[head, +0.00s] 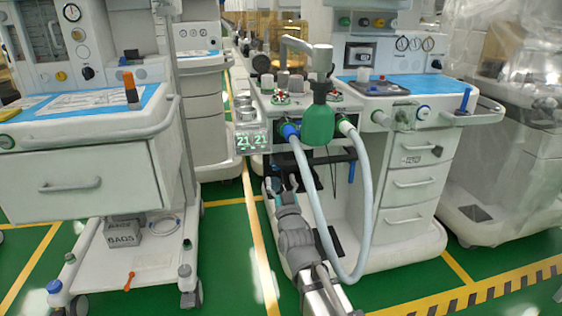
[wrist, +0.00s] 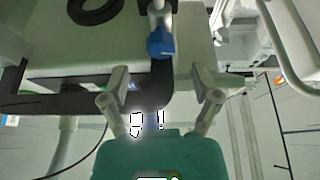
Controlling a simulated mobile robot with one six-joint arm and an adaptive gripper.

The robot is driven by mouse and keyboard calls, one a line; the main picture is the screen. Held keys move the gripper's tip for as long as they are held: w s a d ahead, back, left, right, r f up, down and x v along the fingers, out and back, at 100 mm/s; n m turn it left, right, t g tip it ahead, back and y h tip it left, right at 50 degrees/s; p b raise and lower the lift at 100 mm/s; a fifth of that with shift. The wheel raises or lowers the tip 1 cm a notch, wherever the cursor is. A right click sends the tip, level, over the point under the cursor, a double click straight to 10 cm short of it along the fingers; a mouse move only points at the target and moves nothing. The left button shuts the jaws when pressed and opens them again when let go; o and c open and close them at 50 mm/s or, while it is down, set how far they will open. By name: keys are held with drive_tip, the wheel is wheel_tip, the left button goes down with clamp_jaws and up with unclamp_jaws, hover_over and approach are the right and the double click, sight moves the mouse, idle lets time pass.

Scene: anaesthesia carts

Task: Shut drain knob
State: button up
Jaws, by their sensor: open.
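A blue knob (wrist: 160,42) on a short grey stem shows in the wrist view, ahead of my fingers and near the middle of the picture. It is the likely drain knob, but I cannot tell for sure. My gripper (wrist: 159,82) is open and empty, with one finger on each side of the knob's line and the knob beyond the tips, apart from them. In the head view my gripper (head: 279,188) is low under the front of the right cart (head: 400,230), left of the hanging hose. The knob is not clearly visible there.
A black bar (wrist: 90,103) crosses close to my fingers, and a black ring (wrist: 95,10) is above. The left cart (head: 80,180) stands apart, with green floor between.

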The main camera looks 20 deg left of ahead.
drive_tip(key=shift+p+x, duration=0.9)
drive_tip(key=shift+x, duration=2.05)
clamp_jaws()
drive_tip(key=shift+m+h, duration=0.4)
drive_tip(key=shift+m, duration=0.2)
drive_tip(key=shift+w+m+t+h+p, duration=0.15)
drive_tip(key=shift+m+t+h, duration=0.2)
drive_tip(key=shift+m+h, duration=0.7)
drive_tip(key=shift+s+m+t+h+p, duration=0.15)
drive_tip(key=shift+m+t+h, duration=0.2)
drive_tip(key=shift+m, duration=1.3)
drive_tip(key=shift+w, duration=0.1)
